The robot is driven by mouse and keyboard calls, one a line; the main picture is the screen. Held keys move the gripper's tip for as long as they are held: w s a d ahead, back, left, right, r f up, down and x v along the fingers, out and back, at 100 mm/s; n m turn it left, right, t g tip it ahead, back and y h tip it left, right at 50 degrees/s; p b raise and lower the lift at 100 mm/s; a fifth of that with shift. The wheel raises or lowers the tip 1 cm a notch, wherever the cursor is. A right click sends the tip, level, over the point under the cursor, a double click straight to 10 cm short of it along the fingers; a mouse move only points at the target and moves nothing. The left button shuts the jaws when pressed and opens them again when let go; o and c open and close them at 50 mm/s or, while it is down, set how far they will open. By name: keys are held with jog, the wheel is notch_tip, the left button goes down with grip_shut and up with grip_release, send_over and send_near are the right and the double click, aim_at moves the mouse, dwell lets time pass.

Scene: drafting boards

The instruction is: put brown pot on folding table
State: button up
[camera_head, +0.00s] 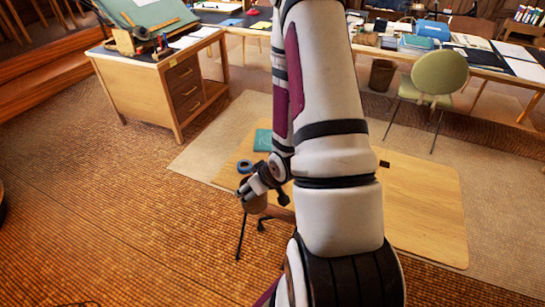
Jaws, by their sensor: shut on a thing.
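The folding table (428,210) has a light wood top and stands low in the middle of the view, partly hidden behind my arm. My gripper (248,190) is near the table's left edge, small in the picture. It is shut on the brown pot (256,204), a small brownish shape just below the fingers. The pot overlaps the table's left edge in the picture; I cannot tell whether it touches the top or hangs above or beside it.
The table's right part is mostly clear. A wooden desk (150,92) stands at the back left, a green chair (437,77) and a bin (382,75) at the back right.

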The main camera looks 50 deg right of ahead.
jog(key=d, duration=0.1)
jog(key=d+b, duration=0.1)
jog(key=w+b, duration=0.1)
jog(key=shift+w+d+f, duration=0.1)
jog(key=shift+d+f, duration=0.25)
jog(key=shift+d, duration=0.05)
jog(key=shift+w+d+b, duration=0.25)
jog(key=shift+w+b, duration=0.1)
jog(key=shift+b, duration=0.75)
jog(key=shift+w+d+f+b, duration=0.3)
jog(key=shift+w+d+f, duration=0.35)
jog(key=shift+d, duration=1.3)
jog(key=shift+w+d+f+b, duration=0.4)
jog(key=shift+d+f, duration=0.4)
jog(key=shift+d, duration=1.1)
jog(key=shift+w+d+f+b, duration=0.25)
jog(key=shift+w+d+f, duration=0.45)
jog(key=shift+d, duration=1.25)
jog(key=shift+s+f, duration=0.1)
jog(key=shift+f, duration=0.05)
jog(key=o, duration=1.4)
